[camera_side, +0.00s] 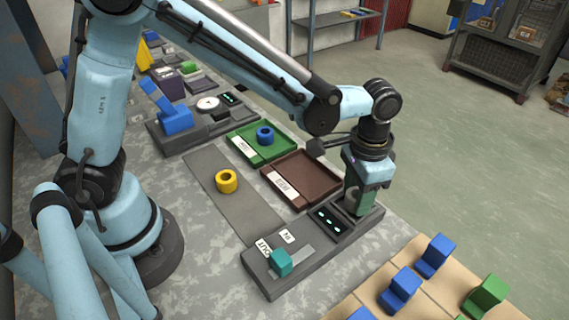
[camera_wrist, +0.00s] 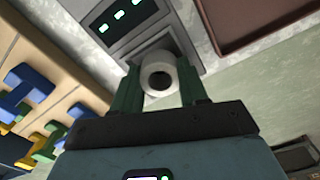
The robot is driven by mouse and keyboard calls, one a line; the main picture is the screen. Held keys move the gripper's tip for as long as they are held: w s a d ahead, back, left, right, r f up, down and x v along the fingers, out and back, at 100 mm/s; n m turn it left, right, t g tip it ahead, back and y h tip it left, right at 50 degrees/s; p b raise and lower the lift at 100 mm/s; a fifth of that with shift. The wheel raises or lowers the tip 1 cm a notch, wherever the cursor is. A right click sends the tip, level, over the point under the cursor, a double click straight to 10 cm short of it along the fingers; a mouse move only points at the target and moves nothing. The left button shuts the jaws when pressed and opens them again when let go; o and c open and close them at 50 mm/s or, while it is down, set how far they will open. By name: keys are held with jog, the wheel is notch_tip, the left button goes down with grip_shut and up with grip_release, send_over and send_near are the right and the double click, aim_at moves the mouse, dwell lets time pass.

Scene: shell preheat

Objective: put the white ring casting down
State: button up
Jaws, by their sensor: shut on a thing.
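The white ring casting (camera_wrist: 158,78) is held between the two green fingers of my gripper (camera_wrist: 158,90) in the wrist view. In the side view my gripper (camera_side: 355,196) points down at the far right end of a dark grey station (camera_side: 300,252). In the wrist view the ring is at or just above a square recess in that station (camera_wrist: 128,48). I cannot tell whether it touches the recess floor. The ring is mostly hidden by the fingers in the side view.
An empty brown tray (camera_side: 300,185) lies behind the station. A green tray (camera_side: 240,136) holds a blue ring (camera_side: 265,135). A yellow ring (camera_side: 227,181) lies on a grey strip (camera_side: 245,212). A teal block (camera_side: 281,262) sits on the station. Blue and green blocks (camera_side: 400,291) stand at front right.

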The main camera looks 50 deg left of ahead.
jog(key=shift+f, duration=0.2)
jog(key=shift+f, duration=0.15)
jog(key=o, duration=1.1)
jog(key=shift+c, duration=0.2)
notch_tip(320, 180, up, 13)
jog(key=shift+f, duration=0.2)
jog(key=shift+s+a+f+n+t, duration=0.35)
jog(key=shift+s+a+n+t, duration=0.7)
jog(key=shift+a, duration=1.8)
jog(key=shift+s+a+f+n+t, duration=0.45)
jog(key=shift+s+a+t, duration=1.05)
jog(key=shift+a, duration=1.3)
jog(key=shift+s+a+f+n+t, duration=0.3)
jog(key=shift+s+a+n+t, duration=0.95)
jog(key=shift+a, duration=1.6)
jog(key=shift+s+m, duration=0.25)
jog(key=shift+m, duration=0.2)
